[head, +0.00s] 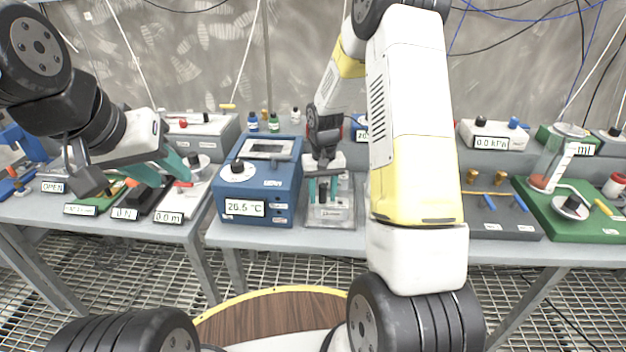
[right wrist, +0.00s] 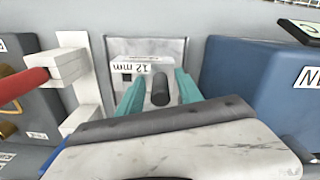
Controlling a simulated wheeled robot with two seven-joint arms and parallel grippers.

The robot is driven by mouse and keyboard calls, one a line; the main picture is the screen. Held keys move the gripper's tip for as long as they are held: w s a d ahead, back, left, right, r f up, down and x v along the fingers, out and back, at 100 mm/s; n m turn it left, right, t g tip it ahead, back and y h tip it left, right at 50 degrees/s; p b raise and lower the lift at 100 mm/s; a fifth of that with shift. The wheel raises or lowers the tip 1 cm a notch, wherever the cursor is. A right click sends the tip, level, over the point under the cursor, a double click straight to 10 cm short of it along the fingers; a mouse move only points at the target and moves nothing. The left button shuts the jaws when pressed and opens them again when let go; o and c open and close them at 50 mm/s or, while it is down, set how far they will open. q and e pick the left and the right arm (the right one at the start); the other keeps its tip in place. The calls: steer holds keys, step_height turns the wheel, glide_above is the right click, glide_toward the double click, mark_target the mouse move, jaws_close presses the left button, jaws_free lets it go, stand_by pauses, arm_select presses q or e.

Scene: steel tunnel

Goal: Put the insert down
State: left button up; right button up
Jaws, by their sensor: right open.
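The insert (right wrist: 130,67), a pale block labelled "12 mm" with a dark upright knob (right wrist: 160,92), is on a grey metal plate (right wrist: 172,47) in the right wrist view. In the head view the insert (head: 330,212) is below my right gripper (head: 322,190), right of the blue box. My right gripper also shows in the right wrist view (right wrist: 159,92). Its teal fingers are open, one on each side of the knob, with gaps visible. Part of the insert is hidden behind the fingers. My left gripper (head: 161,170) is over the left table, its teal fingers apart and empty.
A blue box reading "20.5 °C" (head: 256,208) stands close left of the insert. My right arm hides the bench right of it. A dark board with blue handles (head: 490,222) and a green board (head: 585,225) lie further right. Small instruments crowd the left table.

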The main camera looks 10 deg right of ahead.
step_height(320, 180, up, 12)
steer(key=shift+r, duration=0.15)
steer(key=s+a+r+t+y, duration=0.1)
steer(key=s+r+t, duration=0.2)
steer(key=s+r, duration=0.5)
steer(key=s+a+r+t+y, duration=0.1)
steer(key=s+r+t, duration=0.2)
steer(key=s+r, duration=0.5)
steer(key=s, duration=0.8)
steer(key=shift+s+n, duration=0.15)
steer(key=shift+n, duration=0.25)
